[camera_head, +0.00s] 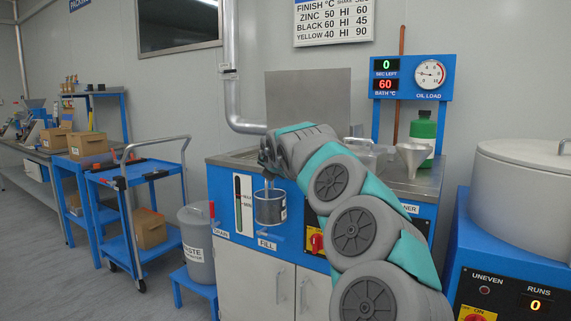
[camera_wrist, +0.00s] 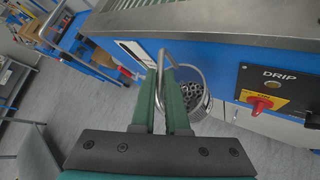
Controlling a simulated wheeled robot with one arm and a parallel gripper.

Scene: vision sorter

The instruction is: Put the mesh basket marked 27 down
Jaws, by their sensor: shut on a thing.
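My gripper (camera_head: 268,163) is in front of the blue cleaner cabinet, its fingers pointing down. In the wrist view its green fingers (camera_wrist: 168,95) are shut on the wire handle of a round grey basket (camera_wrist: 206,102). Small rounded parts show inside the basket. In the head view the basket (camera_head: 270,208) hangs upright below my gripper, in front of the cabinet face and above the FILL label. A light patch shows on its side, but I cannot read a number. I cannot tell whether its bottom touches anything.
The cabinet's steel top (camera_head: 400,182) holds a clear tub, a funnel (camera_head: 411,158) and a green bottle (camera_head: 423,138). A red DRIP switch (camera_wrist: 262,105) is right of the basket.

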